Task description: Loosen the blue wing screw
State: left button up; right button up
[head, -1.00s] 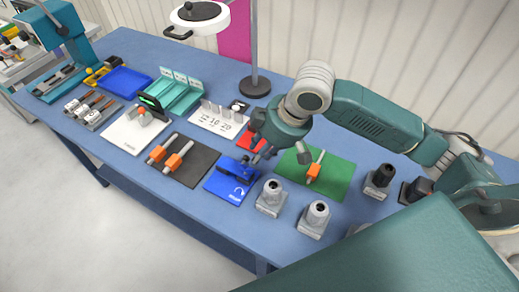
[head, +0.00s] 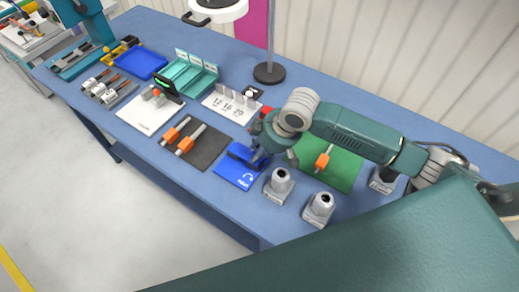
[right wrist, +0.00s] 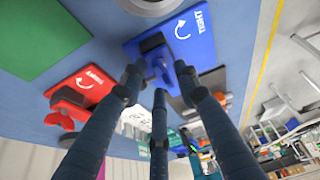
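The blue wing screw (right wrist: 161,72) shows in the right wrist view on a dark fixture on the blue mat (right wrist: 205,40), which has a white curved arrow and the word TIGHT. In the head view the blue mat (head: 228,171) lies near the table's front edge, and my gripper partly covers the fixture. My right gripper (head: 260,160) is over the fixture, pointing down. In the right wrist view its three dark fingers (right wrist: 158,82) are spread apart, with the blue screw just beyond and between their tips. Contact cannot be told. My left gripper is not in view.
A red mat with a red wing screw (right wrist: 68,118) is beside the blue one. A green mat (head: 345,170) with an orange-handled item is right of my gripper. A black mat (head: 208,150) is left.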

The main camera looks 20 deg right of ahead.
jog(key=c, duration=0.8)
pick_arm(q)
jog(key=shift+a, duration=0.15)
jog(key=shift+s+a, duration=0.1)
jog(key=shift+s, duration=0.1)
